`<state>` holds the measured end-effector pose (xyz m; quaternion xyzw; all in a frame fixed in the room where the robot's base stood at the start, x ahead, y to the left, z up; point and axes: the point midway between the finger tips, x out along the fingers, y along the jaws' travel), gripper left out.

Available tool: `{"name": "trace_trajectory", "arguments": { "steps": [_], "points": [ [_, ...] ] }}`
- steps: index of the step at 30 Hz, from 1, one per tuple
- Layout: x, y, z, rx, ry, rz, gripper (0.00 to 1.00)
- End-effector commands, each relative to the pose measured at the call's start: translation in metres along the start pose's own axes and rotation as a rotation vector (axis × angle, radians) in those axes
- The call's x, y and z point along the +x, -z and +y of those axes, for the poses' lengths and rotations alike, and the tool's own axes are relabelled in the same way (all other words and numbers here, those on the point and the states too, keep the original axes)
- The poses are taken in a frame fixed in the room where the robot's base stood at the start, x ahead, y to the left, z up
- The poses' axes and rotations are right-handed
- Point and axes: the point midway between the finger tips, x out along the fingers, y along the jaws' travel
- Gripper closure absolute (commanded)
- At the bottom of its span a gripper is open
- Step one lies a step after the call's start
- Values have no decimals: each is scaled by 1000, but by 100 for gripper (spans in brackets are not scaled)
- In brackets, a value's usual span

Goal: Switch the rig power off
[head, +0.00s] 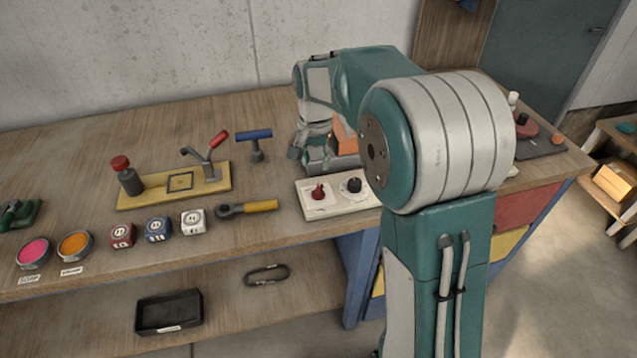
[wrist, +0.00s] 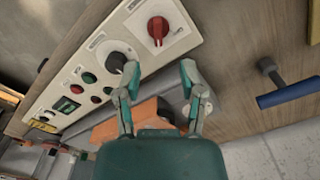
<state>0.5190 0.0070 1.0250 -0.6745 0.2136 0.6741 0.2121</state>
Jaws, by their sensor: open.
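A cream control panel (head: 333,204) lies near the bench's front edge; it also shows in the wrist view (wrist: 150,70). A red rotary switch (wrist: 158,28) sits at one end of it, and shows in the head view (head: 318,192). A black knob on a white dial (wrist: 118,60) is beside the switch, with green and red buttons and a small green display (wrist: 66,106) farther along. My gripper (wrist: 158,70) is open and empty, its fingertips over the panel edge near the dial and switch. In the head view my arm hides much of the panel.
A blue-handled T-shaped tool (head: 254,138) stands behind the panel. A yellow-handled tool (head: 260,206) lies left of it. Several dice-like cubes (head: 158,229), paint tins (head: 75,245) and a yellow fixture (head: 172,185) are farther left. An orange block (wrist: 130,120) is beside the gripper.

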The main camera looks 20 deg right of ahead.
Motion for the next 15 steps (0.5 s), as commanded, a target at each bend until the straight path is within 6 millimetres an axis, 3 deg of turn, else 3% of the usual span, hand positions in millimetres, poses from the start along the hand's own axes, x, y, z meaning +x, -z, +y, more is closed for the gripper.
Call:
{"name": "trace_trajectory", "arguments": {
  "steps": [9,15],
  "points": [
    [60,2,4,0,0,-7,49],
    [87,1,3,0,0,-4,49]
  ]
}}
